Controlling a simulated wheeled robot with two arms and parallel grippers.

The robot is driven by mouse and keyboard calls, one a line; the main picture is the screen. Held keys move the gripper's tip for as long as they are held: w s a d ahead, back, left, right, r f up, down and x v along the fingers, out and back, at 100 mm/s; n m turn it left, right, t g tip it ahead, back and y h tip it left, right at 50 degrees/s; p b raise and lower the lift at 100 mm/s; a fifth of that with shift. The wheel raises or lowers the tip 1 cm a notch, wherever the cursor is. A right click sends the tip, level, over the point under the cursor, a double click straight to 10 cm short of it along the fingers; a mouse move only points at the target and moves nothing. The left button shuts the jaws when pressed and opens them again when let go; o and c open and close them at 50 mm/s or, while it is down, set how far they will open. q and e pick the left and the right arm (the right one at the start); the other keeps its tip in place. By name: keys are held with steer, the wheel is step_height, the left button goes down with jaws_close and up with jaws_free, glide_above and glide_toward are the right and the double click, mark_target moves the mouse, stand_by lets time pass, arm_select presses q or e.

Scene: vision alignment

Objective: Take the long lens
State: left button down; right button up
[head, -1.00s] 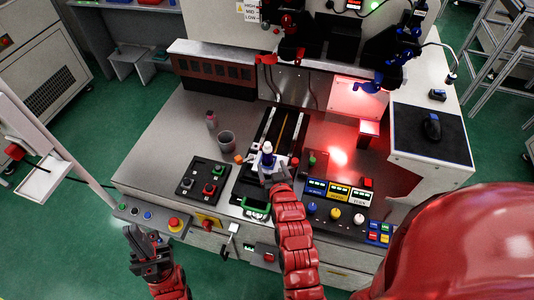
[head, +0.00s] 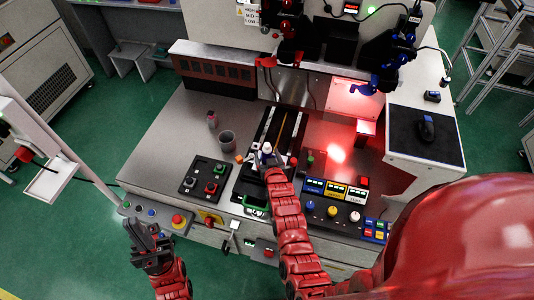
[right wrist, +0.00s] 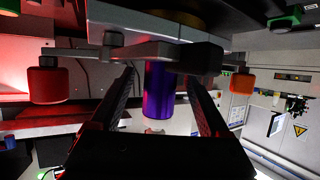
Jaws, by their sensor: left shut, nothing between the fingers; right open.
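The long lens is likely the purple-blue cylinder (right wrist: 158,92) in the right wrist view, where it stands between the two dark fingers of my right gripper (right wrist: 160,85). The fingers are apart, with a gap visible on each side. In the head view, a small white-and-dark upright piece (head: 267,149) shows just past my right gripper (head: 269,163), on the black slide fixture; the gripper and arm hide its lower part. My left gripper (head: 147,240) is shut and empty, in front of the bench's left part.
A red-lit camera station (head: 357,95) rises behind.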

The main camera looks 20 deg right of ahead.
steer(key=shift+w, duration=0.2)
jaws_close()
stand_by(0.3)
